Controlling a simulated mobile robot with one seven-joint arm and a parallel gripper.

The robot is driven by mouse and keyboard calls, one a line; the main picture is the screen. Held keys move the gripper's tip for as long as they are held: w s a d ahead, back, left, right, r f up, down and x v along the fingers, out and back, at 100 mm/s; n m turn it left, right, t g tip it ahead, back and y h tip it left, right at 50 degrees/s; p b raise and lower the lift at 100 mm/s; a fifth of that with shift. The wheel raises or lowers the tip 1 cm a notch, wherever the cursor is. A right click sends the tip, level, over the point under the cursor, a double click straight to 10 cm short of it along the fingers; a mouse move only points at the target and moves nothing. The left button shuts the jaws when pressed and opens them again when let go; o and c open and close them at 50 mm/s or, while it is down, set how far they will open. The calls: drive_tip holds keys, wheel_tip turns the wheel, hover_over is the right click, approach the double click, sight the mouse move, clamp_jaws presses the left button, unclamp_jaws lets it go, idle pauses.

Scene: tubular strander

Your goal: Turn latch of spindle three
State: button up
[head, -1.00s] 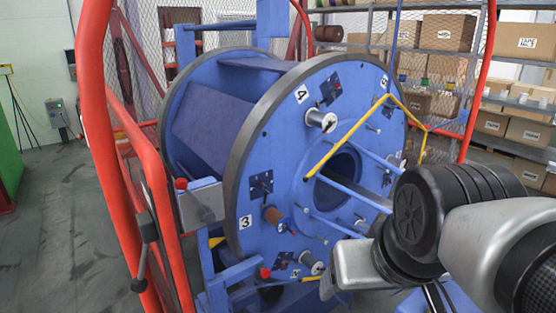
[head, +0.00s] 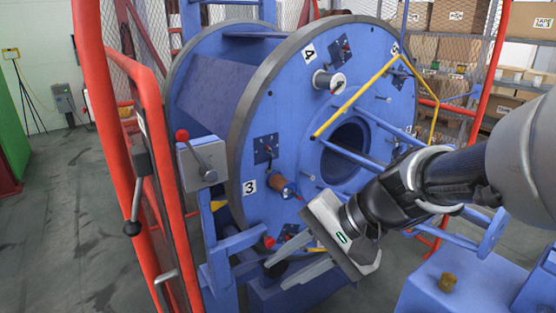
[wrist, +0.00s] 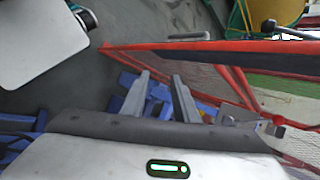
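The blue strander disc (head: 235,185) faces me at an angle. The label 3 (head: 248,187) is low on its left side. Spindle three (head: 284,187) carries a brown spool and sticks out right of the label. A dark latch plate (head: 265,148) is above it; a small reddish part shows on it, but its position is too small to tell. My gripper (head: 277,274) is below spindle three, in front of the disc's lower edge, pointing left and touching nothing that I can make out. In the wrist view its two fingers (wrist: 160,76) are apart with nothing between them.
A red guard frame (head: 105,130) stands at the left. A grey box with a red-knobbed lever (head: 203,162) is beside the disc. A yellow bar (head: 355,98) and blue rods cross the disc's front. Spindle four (head: 329,81) is higher up. Bare floor lies left.

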drive_tip(key=w+f+m+t+y+b, duration=0.3)
drive_tip(key=w+f+m+y+b, duration=0.25)
drive_tip(key=w, duration=0.45)
drive_tip(key=m+t+h+b, duration=0.45)
drive_tip(key=m+t, duration=0.55)
drive_tip(key=m, duration=0.3)
approach(295, 195)
drive_tip(key=b+x, duration=0.2)
drive_tip(key=x, duration=0.5)
drive_tip(key=shift+w+d+f+y, duration=0.2)
drive_tip(key=shift+w+f+y, duration=0.05)
drive_tip(key=shift+y, duration=0.15)
clamp_jaws()
